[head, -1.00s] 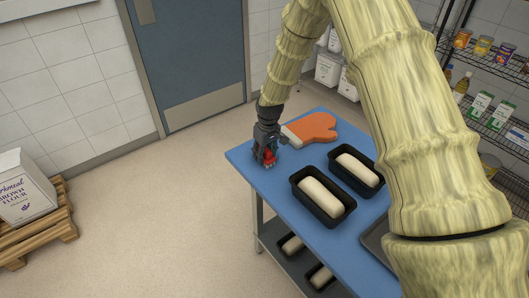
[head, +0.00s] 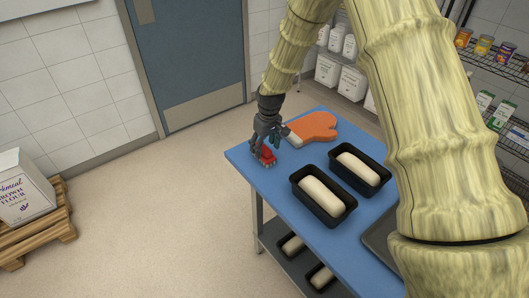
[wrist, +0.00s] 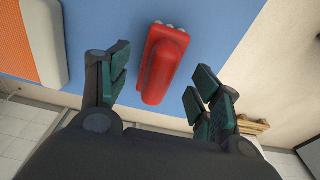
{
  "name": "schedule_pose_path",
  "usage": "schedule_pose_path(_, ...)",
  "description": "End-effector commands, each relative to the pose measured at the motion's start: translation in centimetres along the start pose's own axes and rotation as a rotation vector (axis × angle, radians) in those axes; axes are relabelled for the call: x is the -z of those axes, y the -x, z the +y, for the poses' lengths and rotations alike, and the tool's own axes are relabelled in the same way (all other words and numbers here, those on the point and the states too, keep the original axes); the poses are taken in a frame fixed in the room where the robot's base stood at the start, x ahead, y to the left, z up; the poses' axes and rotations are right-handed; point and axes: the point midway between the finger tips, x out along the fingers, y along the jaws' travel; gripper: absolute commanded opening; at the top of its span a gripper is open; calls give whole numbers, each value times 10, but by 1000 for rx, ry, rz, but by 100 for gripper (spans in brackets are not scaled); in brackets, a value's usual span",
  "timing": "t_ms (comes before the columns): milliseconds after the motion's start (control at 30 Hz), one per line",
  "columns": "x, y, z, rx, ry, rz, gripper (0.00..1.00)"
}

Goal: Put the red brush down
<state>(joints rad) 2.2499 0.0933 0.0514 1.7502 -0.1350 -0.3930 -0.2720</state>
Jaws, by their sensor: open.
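The red brush (head: 265,156) sits on the blue table (head: 247,172) near its left corner. In the wrist view the red brush (wrist: 163,62) lies between and beyond the fingers, with pale bristle tips at its far end. My gripper (head: 262,148) is just above the brush. In the wrist view my gripper (wrist: 158,92) is open, with clear gaps between both fingers and the brush. The brush appears to rest on the tabletop, free of the fingers.
An orange oven mitt (head: 314,126) lies right behind the gripper. Two black loaf pans (head: 338,215) with pale dough stand to the right. More pans are on the lower shelf (head: 275,262). The table's left edge is close to the brush, with floor beyond.

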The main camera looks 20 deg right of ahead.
Motion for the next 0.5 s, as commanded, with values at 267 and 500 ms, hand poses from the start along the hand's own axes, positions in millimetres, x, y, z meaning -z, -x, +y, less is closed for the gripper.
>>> schedule_pose_path(267, 0, 36, 0, -1, 0, 2, 64)
schedule_pose_path(500, 0, 66, 0, -1, 0, 3, 64)
